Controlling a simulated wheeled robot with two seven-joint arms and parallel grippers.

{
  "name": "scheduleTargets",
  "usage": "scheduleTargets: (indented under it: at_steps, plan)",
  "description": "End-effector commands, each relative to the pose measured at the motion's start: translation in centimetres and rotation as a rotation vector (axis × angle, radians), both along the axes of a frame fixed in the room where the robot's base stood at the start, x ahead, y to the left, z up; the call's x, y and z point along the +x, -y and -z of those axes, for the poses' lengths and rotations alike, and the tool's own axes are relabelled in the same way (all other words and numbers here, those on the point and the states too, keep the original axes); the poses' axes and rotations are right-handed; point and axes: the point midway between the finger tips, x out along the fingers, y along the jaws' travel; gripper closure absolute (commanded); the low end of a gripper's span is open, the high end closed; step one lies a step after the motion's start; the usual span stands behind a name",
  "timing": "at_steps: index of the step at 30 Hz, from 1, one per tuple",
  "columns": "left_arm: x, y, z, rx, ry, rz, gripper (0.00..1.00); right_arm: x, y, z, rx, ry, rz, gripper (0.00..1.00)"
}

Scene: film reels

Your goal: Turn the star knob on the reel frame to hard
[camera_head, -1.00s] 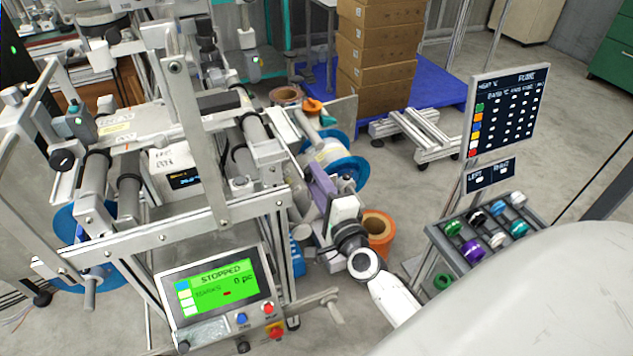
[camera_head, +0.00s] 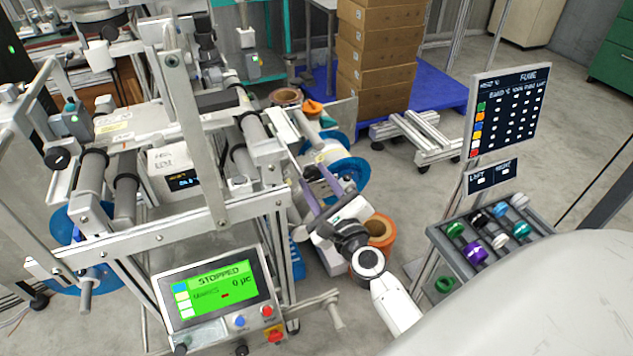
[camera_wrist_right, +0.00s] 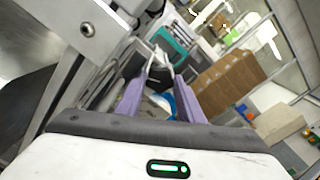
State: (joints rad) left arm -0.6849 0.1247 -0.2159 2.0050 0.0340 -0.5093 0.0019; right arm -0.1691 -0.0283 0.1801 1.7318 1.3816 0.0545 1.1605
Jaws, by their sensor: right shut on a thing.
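The reel frame (camera_head: 140,240) stands at the left in the head view, a grey metal frame with rollers and blue reels. My right gripper (camera_head: 318,178) reaches to its right side, beside a blue reel (camera_head: 350,172). Its purple fingers are tilted and shut on a small part there, which I take to be the star knob. In the wrist view the fingertips (camera_wrist_right: 160,72) close around a pale thing; its shape and any soft or hard marking cannot be read. My left gripper is not in view.
A control panel (camera_head: 215,290) with a green "STOPPED" screen is on the frame's front, with a crank handle (camera_head: 325,305) beside it. A rack (camera_head: 480,245) of coloured rolls and a sign (camera_head: 505,105) stand at the right. Cardboard boxes (camera_head: 378,60) stand behind.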

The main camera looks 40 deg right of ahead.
Motion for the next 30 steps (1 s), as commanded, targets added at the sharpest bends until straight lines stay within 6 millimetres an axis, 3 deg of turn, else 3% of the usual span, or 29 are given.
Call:
scheduleTargets:
  at_steps: [10, 25, 26, 28, 30]
  plan:
    - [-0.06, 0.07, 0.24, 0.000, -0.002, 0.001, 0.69, -0.01, -0.16, 0.11, 0.120, 0.027, -0.003, 0.88]
    - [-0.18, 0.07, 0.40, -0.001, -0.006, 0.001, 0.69, 0.00, -0.15, 0.09, 0.134, 0.030, -0.003, 0.88]
    - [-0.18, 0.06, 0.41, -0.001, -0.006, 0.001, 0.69, 0.00, -0.15, 0.09, 0.134, 0.030, -0.003, 0.62]
    - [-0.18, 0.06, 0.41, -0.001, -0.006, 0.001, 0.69, -0.01, -0.14, 0.08, 0.134, 0.030, -0.002, 0.51]
    - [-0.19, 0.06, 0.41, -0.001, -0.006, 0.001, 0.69, 0.00, -0.11, 0.06, 0.133, 0.030, -0.002, 0.47]
